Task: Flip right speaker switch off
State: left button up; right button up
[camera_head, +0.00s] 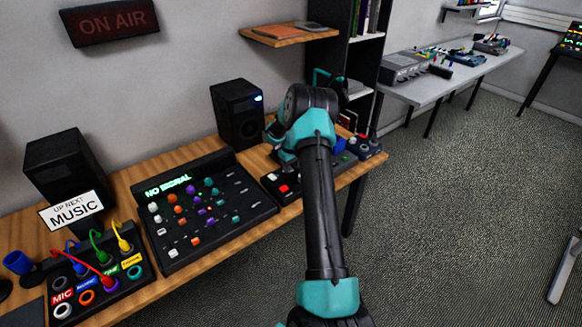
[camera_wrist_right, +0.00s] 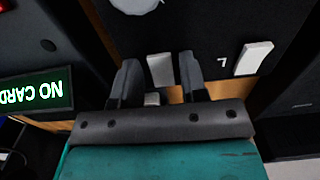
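The right speaker (camera_head: 238,113) is a black box standing at the back of the wooden desk, with a small blue-white light lit on its face. My right gripper (camera_head: 272,132) is close beside its right side, partly hidden by my own wrist. In the right wrist view, the gripper (camera_wrist_right: 158,85) is open, its two dark fingers on either side of a white switch (camera_wrist_right: 160,68) on a dark panel. I cannot tell whether they touch it. A second white switch (camera_wrist_right: 254,58) is to the right. The left gripper is not in view.
A mixer (camera_head: 205,208) reading "NO SIGNAL" fills the middle of the desk. The left speaker (camera_head: 68,165), a music sign (camera_head: 71,210) and a cable patch box (camera_head: 100,275) are at left. A "NO CARD" screen (camera_wrist_right: 35,92) shows in the wrist view. A shelf (camera_head: 289,36) hangs above.

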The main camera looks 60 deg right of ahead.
jog(key=c, duration=0.7)
jog(key=shift+w, duration=0.1)
jog(key=shift+w+d+r+g+y, duration=0.15)
jog(key=shift+g+y, duration=0.35)
jog(key=shift+g, duration=0.8)
jog(key=o, duration=0.9)
jog(key=shift+o, duration=0.2)
jog(key=shift+w+r, duration=0.1)
